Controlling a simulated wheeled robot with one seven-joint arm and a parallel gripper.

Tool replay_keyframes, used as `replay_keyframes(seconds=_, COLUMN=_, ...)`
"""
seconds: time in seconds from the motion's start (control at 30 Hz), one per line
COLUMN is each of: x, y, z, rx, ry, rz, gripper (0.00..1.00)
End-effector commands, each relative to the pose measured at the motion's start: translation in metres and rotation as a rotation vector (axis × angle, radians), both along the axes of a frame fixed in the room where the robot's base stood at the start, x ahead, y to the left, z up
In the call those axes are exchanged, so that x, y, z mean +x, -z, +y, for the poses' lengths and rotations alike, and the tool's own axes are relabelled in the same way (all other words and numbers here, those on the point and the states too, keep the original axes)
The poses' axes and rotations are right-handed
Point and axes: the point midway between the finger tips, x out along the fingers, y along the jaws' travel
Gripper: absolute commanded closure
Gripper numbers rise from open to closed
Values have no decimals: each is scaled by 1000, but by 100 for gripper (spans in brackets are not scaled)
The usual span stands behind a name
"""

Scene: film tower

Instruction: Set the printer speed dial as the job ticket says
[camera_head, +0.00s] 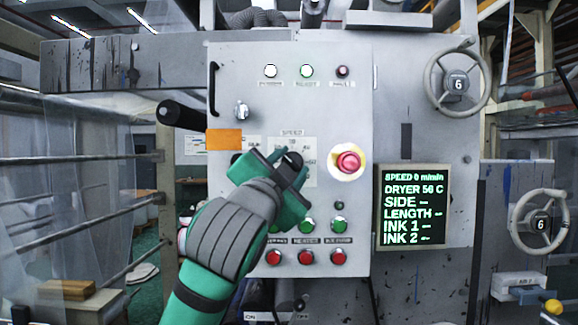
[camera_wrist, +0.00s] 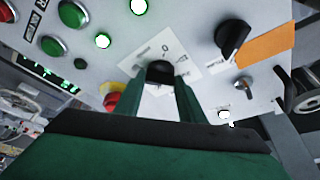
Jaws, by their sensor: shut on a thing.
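The black speed dial (camera_wrist: 160,72) sits on a white scale plate (camera_wrist: 187,66) marked 0 in the wrist view. My gripper (camera_wrist: 160,88) is shut on the dial, with a finger on each side. In the head view my gripper (camera_head: 290,172) covers most of the dial and part of the SPEED scale (camera_head: 309,174). I cannot tell the dial's exact setting. The screen (camera_head: 411,207) reads SPEED 0 m/min and DRYER 56 C, with dashes below. No sheet that I can read as a job ticket is in view.
A red stop button (camera_head: 348,161) on a yellow ring is right of the dial. Green buttons (camera_head: 308,224) and red buttons (camera_head: 305,257) lie below. A blank orange plate (camera_head: 224,139), another black knob (camera_wrist: 232,38) and a black lever (camera_head: 182,115) are on the left.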

Motion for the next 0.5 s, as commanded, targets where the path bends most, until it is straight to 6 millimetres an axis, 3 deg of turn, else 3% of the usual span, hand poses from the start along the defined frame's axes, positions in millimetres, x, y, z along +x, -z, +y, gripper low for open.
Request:
replay_keyframes(seconds=0.27, x=1, y=0, z=1, rx=-9, ry=-2, rz=1, gripper=86)
replay_keyframes(seconds=0.3, x=1, y=0, z=1, rx=-9, ry=-2, rz=1, gripper=57)
replay_keyframes(seconds=0.33, x=0, y=0, z=2, rx=-9, ry=-3, rz=1, gripper=50)
replay_keyframes(seconds=0.37, x=0, y=0, z=2, rx=-9, ry=-3, rz=1, gripper=45)
replay_keyframes(seconds=0.5, x=0, y=0, z=3, rx=-10, ry=-5, rz=1, gripper=45)
